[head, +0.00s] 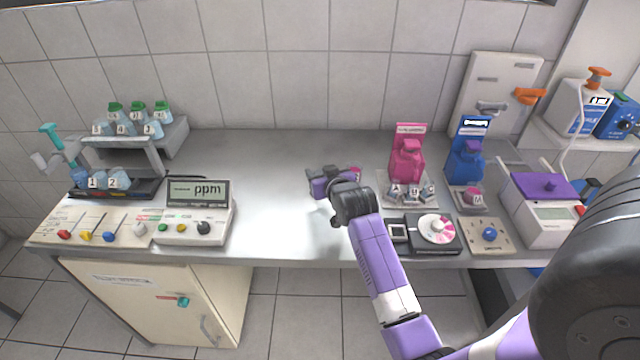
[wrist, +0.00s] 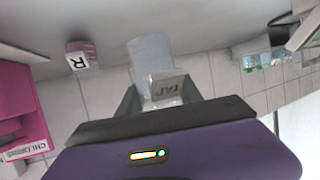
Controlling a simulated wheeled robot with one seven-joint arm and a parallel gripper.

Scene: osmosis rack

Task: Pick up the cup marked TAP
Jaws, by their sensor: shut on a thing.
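The cup marked TAP (wrist: 152,52) is clear and pale, with a grey label that reads upside down in the wrist view. It sits between the two fingers of my gripper (wrist: 160,95), which are shut on it. In the head view my gripper (head: 328,184) is over the middle of the counter, left of the pink dispenser. The cup is hidden behind my gripper there. I cannot tell whether the cup touches the counter.
A pink-topped cup marked R (wrist: 82,56) stands close by. The pink dispenser (head: 407,160) and blue dispenser (head: 467,155) are to the right. The ppm meter (head: 198,193) and bottle rack (head: 160,140) are left. The counter (head: 270,180) between is clear.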

